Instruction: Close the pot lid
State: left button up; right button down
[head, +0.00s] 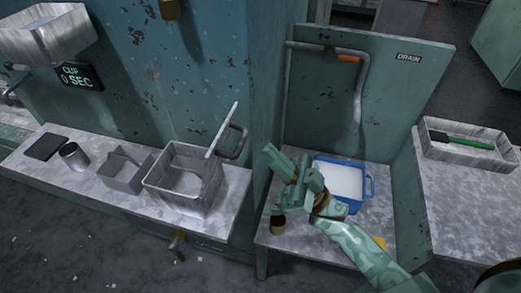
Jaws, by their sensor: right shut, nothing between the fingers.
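The pot (185,180) is a square grey metal container on the left counter, and its inside shows from above. Its lid (222,130) stands raised, tilted up at the pot's right rear side, with a dark curved handle (239,142) on its right. My right gripper (272,158) is shut and empty. In the picture it is to the right of the pot and lid, apart from both, in front of the drain bay. My left gripper is not in view.
A blue basin (367,187) with white contents sits behind my right arm. A small grey box (127,170), a metal cup (73,156) and a dark slab (46,146) stand left of the pot. A wall edge (262,230) separates the counter from the drain bay.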

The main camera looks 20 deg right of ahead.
aim_at(228, 156)
jog(key=shift+w+a, duration=0.85)
jog(key=shift+a, duration=0.3)
